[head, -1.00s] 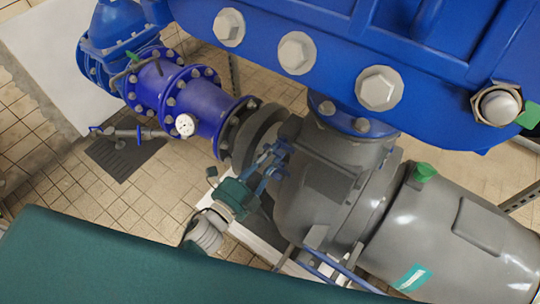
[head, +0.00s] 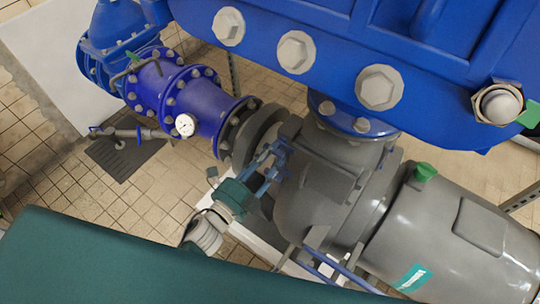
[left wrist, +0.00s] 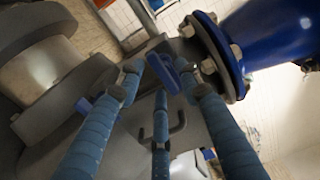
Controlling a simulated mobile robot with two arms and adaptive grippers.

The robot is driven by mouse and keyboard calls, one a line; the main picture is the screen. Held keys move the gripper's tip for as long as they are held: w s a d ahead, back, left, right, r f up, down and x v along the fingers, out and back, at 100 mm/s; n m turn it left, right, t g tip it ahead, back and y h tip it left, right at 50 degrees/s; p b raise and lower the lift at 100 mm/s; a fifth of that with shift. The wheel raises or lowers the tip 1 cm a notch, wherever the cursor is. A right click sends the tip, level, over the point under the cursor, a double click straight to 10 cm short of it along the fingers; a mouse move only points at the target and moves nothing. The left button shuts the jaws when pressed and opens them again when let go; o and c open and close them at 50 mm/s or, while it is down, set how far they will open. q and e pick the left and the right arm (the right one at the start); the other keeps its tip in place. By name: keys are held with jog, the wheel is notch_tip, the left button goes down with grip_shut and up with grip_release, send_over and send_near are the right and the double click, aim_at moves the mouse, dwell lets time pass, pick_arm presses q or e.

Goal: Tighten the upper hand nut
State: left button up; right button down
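My left gripper (head: 268,168), with a green palm and blue fingers, reaches to the grey pump casing (head: 318,190) in the head view. In the left wrist view, its blue fingers (left wrist: 160,76) are spread apart around a small blue piece (left wrist: 163,73), which looks like the upper hand nut. The fingers are beside this piece; I cannot tell whether they touch it. Another small blue piece (left wrist: 83,105) shows to the left, partly behind a finger. In the head view the nut cannot be told apart from the fingertips. My right gripper is not in view.
A blue flanged pipe (head: 195,108) with a white gauge (head: 185,125) lies left of the pump. A large blue housing (head: 330,50) hangs over it. A grey motor (head: 450,235) is at the right. Tiled floor (head: 70,190) is free at the left.

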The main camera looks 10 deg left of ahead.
pick_arm(q)
jog(key=v, duration=1.2)
jog(key=shift+f, duration=0.15)
